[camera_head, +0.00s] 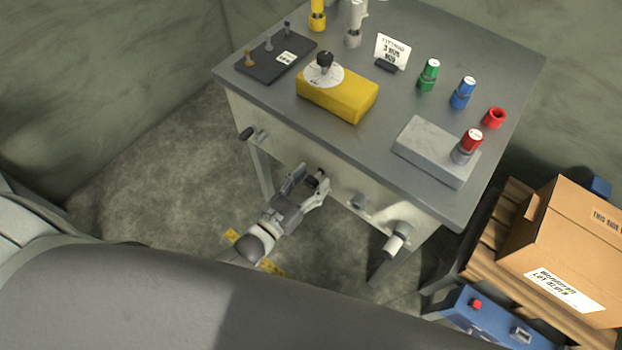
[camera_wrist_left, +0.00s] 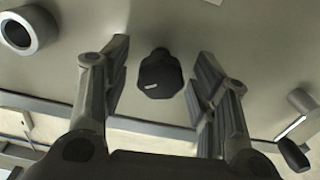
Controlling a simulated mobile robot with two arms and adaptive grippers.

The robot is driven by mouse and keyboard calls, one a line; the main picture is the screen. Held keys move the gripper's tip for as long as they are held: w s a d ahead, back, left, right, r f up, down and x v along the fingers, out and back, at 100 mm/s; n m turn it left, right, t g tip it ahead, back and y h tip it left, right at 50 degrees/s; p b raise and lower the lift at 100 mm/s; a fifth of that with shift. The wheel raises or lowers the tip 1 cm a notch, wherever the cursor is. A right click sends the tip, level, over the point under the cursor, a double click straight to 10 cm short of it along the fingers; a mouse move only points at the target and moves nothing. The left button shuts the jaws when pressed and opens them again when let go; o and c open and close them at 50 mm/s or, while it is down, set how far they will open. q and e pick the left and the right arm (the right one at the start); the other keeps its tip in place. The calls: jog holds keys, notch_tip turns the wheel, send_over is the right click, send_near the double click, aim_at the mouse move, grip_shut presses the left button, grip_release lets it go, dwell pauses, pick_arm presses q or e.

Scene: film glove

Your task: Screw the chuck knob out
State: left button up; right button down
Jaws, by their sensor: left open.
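A dark faceted knob (camera_wrist_left: 160,77), which looks like the chuck knob, sticks out of the pale front panel under the tabletop. In the wrist view it sits between my left gripper's fingers, with a gap on each side. In the head view, the dark knob (camera_head: 319,177) shows at the fingertips of my left gripper (camera_head: 306,180), in front of the bench. My left gripper is open, also in the wrist view (camera_wrist_left: 162,68), and holds nothing. How deep the knob lies between the fingers is unclear. My right gripper is not in view.
A pale cylinder (camera_head: 396,243) and a crank with a dark handle (camera_head: 247,133) stick out of the panel on either side. The grey tabletop (camera_head: 440,80) holds a yellow block (camera_head: 345,98) and several coloured knobs. A cardboard box (camera_head: 560,240) stands at right.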

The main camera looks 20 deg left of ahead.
pick_arm(q)
jog(key=c, duration=1)
jog(key=shift+w+n, duration=0.1)
jog(key=shift+n, duration=0.3)
jog(key=n, duration=0.5)
jog(key=n+b, duration=0.1)
jog(key=n, duration=0.5)
jog(key=shift+a, duration=0.1)
dwell(0.3)
